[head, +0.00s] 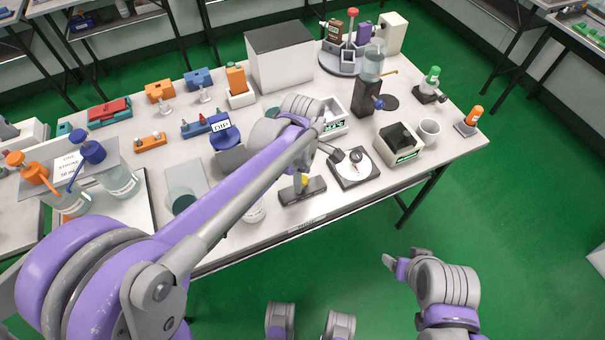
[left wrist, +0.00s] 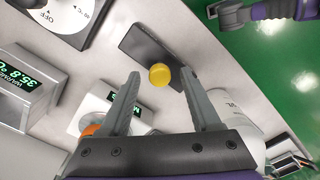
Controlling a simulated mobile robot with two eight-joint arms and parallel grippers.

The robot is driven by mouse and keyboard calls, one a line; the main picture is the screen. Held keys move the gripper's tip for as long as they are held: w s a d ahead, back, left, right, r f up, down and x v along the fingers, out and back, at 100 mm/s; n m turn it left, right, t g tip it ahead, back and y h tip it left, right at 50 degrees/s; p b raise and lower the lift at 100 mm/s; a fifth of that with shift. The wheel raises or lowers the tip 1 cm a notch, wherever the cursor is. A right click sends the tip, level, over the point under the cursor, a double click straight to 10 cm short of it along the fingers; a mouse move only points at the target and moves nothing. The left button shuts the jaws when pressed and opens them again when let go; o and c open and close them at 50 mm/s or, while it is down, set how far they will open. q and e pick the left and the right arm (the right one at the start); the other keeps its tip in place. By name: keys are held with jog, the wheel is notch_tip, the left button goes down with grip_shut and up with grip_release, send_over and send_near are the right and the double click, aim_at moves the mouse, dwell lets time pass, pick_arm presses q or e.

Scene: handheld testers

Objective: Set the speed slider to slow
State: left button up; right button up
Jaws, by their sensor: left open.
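The likely speed slider is a dark, narrow plate (head: 316,190) with a round yellow knob (head: 304,181), near the table's front edge. In the left wrist view the plate (left wrist: 145,47) runs diagonally and the yellow knob (left wrist: 159,75) sits partway along it. No slow or fast marking is readable. My left gripper (left wrist: 160,73) is open, its fingers on either side of the knob in the picture, with gaps visible; its height above the knob cannot be told. In the head view my left arm partly covers this area. My right gripper (head: 391,263) is off the table's front; its jaw state is unclear.
Right of the slider is a dial unit (head: 345,179) with a lever, marked OFF in the left wrist view (left wrist: 77,32). A box with a green display (head: 407,156) and a white cup (head: 429,130) stand farther right. A white container (head: 254,211) is close at left.

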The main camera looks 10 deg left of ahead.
pick_arm(q)
notch_tip(320, 180, up, 11)
jog(key=p, duration=0.1)
dwell(0.3)
jog(key=shift+f, duration=0.15)
jog(key=s+a+f+m+t+p, duration=0.1)
jog(key=s+a+m+t+p, duration=0.1)
jog(key=s+a+m, duration=0.3)
jog(key=s+a+m+t+p, duration=0.3)
jog(key=s+a+m+p, duration=0.2)
jog(key=s+m, duration=0.5)
jog(key=shift+s+f+m, duration=0.35)
jog(key=shift+s+m, duration=0.05)
jog(key=shift+s, duration=0.2)
